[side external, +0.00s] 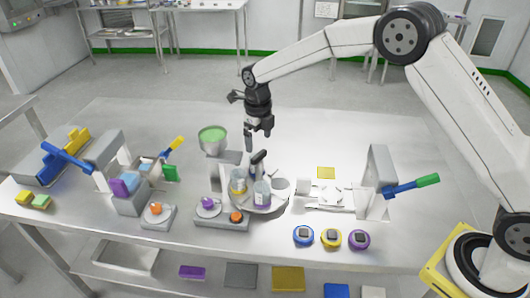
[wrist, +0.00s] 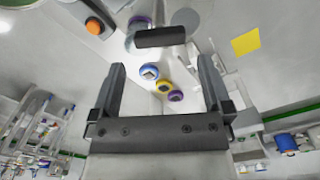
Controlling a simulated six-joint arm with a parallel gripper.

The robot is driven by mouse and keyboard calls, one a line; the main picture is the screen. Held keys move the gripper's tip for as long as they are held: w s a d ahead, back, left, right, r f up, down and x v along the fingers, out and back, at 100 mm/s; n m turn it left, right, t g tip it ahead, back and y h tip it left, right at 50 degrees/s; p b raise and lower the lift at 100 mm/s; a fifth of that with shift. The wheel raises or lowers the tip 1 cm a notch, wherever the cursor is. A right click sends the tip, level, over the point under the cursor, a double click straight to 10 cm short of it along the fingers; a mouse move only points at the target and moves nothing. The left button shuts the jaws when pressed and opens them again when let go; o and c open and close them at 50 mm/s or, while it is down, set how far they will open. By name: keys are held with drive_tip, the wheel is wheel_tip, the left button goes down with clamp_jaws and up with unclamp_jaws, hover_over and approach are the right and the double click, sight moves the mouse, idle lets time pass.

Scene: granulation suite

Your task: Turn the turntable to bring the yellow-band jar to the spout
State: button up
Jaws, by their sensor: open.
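The round turntable (side external: 275,203) stands at the middle of the table and carries jars. The yellow-band jar (side external: 238,182) is on its left part, beside the stand under the hopper with green contents (side external: 212,138). A purple-band jar (side external: 262,194) stands at its front. A dark upright handle (side external: 258,160) rises at its back; a black bar (wrist: 160,37) in the wrist view looks like this handle. My gripper (side external: 256,138) is open and empty above the handle, apart from it. Its fingers (wrist: 162,82) are spread in the wrist view. The spout's outlet is hard to make out.
A base with an orange button (side external: 236,217) and purple knob adjoins the turntable's front left. Blue, yellow and purple timers (side external: 331,238) lie at the front right. A press with a green-tipped lever (side external: 428,180) stands right. The table behind my gripper is clear.

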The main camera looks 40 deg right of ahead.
drive_tip(key=shift+r, duration=1.5)
drive_tip(key=shift+r, duration=0.15)
drive_tip(key=c, duration=0.7)
wheel_tip(320, 180, up, 4)
drive_tip(key=shift+r, duration=0.1)
clamp_jaws()
drive_tip(key=s+n+t+h, duration=0.1)
drive_tip(key=s+n+h, duration=0.1)
drive_tip(key=s+n, duration=0.5)
drive_tip(key=s+n+h, duration=0.2)
drive_tip(key=n, duration=0.9)
wheel_tip(320, 180, down, 14)
drive_tip(key=shift+d, duration=0.35)
